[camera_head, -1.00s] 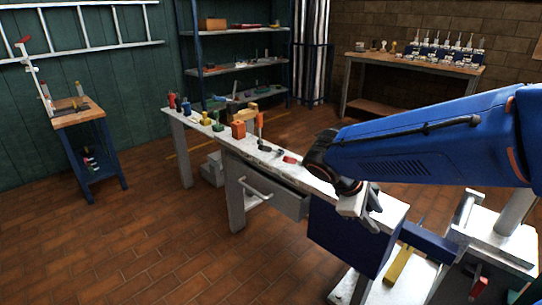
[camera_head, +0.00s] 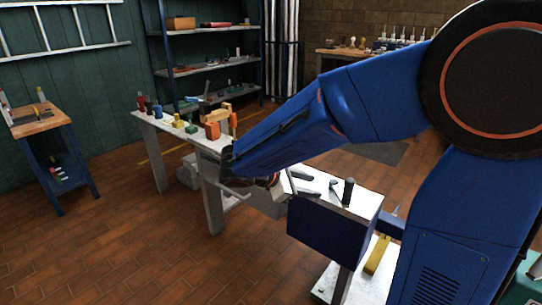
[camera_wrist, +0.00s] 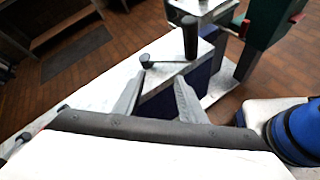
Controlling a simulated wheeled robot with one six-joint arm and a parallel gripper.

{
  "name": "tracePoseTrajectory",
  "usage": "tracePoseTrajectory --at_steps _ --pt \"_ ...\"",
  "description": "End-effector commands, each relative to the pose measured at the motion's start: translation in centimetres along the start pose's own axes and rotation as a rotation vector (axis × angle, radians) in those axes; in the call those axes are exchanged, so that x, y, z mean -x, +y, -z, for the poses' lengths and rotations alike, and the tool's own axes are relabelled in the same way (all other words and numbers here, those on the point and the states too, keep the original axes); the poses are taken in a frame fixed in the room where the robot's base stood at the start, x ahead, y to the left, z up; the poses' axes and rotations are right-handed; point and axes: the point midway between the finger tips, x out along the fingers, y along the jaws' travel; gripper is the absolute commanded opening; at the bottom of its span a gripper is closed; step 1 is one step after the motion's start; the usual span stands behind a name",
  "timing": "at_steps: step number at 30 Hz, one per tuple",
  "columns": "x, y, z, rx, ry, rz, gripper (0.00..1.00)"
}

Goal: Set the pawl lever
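In the wrist view, a short grey arm with a dark round knob (camera_wrist: 146,61) lies on the white bench top; it looks like the pawl lever. Its other end reaches toward an upright black cylinder (camera_wrist: 190,38), which also shows in the head view (camera_head: 348,191). My gripper (camera_wrist: 160,78) is open, its two grey fingers apart with nothing between them. The knob appears just beyond the left fingertip; I cannot tell whether they touch. In the head view my arm hides part of the bench and much of the gripper.
The white bench (camera_head: 357,204) has a blue box-like part (camera_head: 327,228) at its near end. Several coloured tools, including an orange block (camera_head: 212,131), stand at its far end. A small side table (camera_head: 40,125) is at left, and shelves (camera_head: 205,68) stand behind. Floor at front left is clear.

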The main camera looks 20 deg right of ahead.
Motion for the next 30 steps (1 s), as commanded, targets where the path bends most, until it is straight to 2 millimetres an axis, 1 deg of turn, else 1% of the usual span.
tracePoseTrajectory --at_steps 1,3,5,9,13,15,18,21,24,26,30 --pt "0.7 1.2 1.2 0.054 -0.035 -0.038 0.38" --pt "1.6 2.8 2.6 0.125 -0.086 -0.093 0.38" --pt "2.5 4.2 3.9 0.180 -0.128 -0.141 0.38" --pt "5.1 7.1 7.3 0.306 -0.231 -0.257 0.38" --pt "7.8 9.2 10.6 0.404 -0.322 -0.360 0.38" --pt "9.2 10.0 12.2 0.446 -0.363 -0.408 0.38" --pt "10.6 10.7 14.0 0.489 -0.408 -0.459 0.38" --pt "11.5 11.1 15.0 0.511 -0.434 -0.489 0.38" --pt "11.8 11.4 15.3 0.519 -0.446 -0.501 0.38" --pt "11.5 11.6 15.3 0.520 -0.447 -0.503 0.38" --pt "10.2 12.4 14.8 0.519 -0.446 -0.499 0.38"
